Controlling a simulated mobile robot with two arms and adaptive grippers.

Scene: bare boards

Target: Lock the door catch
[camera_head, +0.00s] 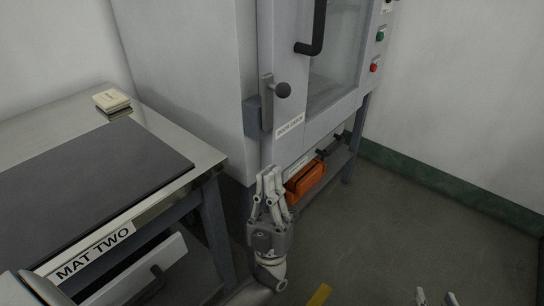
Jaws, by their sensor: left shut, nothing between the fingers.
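The cabinet door (335,75) with a window and a black handle (317,35) looks closed. My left gripper (269,174) is shut and empty, pointing up, below the catch and apart from it in the picture. Of my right gripper (435,296), only two spread fingertips show at the bottom right edge.
An orange box (305,182) lies on a low shelf under the cabinet. At left is a metal table (185,135) with a dark mat (90,170), a "MAT TWO" label and a small cream block (111,101). Floor at right (420,220) is clear.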

